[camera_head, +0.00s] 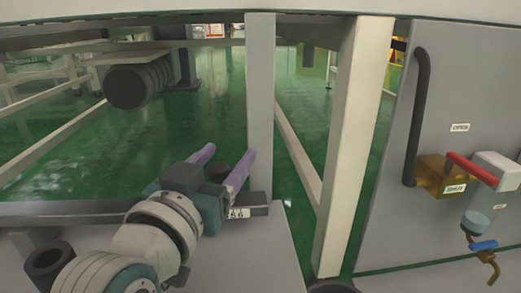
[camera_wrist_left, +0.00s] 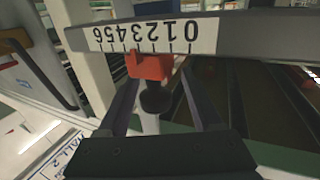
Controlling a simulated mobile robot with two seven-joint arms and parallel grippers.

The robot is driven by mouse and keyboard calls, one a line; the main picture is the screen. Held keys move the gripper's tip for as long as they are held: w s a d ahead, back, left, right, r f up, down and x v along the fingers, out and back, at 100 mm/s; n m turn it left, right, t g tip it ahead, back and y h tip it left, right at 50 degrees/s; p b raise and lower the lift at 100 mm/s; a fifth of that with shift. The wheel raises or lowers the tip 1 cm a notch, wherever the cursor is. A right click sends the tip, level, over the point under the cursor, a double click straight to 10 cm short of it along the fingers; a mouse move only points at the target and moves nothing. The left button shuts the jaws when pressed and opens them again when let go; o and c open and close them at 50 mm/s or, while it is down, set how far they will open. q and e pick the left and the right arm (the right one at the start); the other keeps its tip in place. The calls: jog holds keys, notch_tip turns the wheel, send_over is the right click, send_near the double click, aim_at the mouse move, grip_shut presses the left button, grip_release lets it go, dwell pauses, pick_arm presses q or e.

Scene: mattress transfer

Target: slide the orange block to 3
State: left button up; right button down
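The orange block (camera_wrist_left: 150,65) sits on the lower edge of a grey bar with a white number scale (camera_wrist_left: 208,36) in the left wrist view. The figures appear upside down, 6 at left and 0 at right. The block spans roughly figures 4 to 1, its middle near 2; the exact reading is hard to tell. A dark round knob (camera_wrist_left: 155,98) hangs from the block. My left gripper (camera_head: 230,151) is open, its purple fingers pointing away in the head view. In the left wrist view, its fingers (camera_wrist_left: 160,95) stand on either side of the knob with gaps. The right gripper is not visible.
A pale upright post (camera_head: 261,100) stands just beyond my left gripper. A thicker white post (camera_head: 352,140) is farther right. A grey panel (camera_head: 440,90) at right carries a brass valve (camera_head: 433,175) with a red handle and a blue-handled tap (camera_head: 484,246).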

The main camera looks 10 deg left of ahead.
aim_at(211, 174)
pick_arm(q)
jog(key=shift+s+r+p, duration=0.15)
jog(key=shift+s+p, duration=0.25)
jog(key=shift+p, duration=0.05)
jog(key=s+p, duration=0.1)
jog(key=s, duration=0.1)
jog(key=s+p, duration=0.2)
jog(key=s, duration=0.1)
jog(key=s+a+p, duration=0.1)
jog(key=s, duration=0.2)
jog(key=shift+p, duration=0.3)
jog(key=shift+s, duration=0.5)
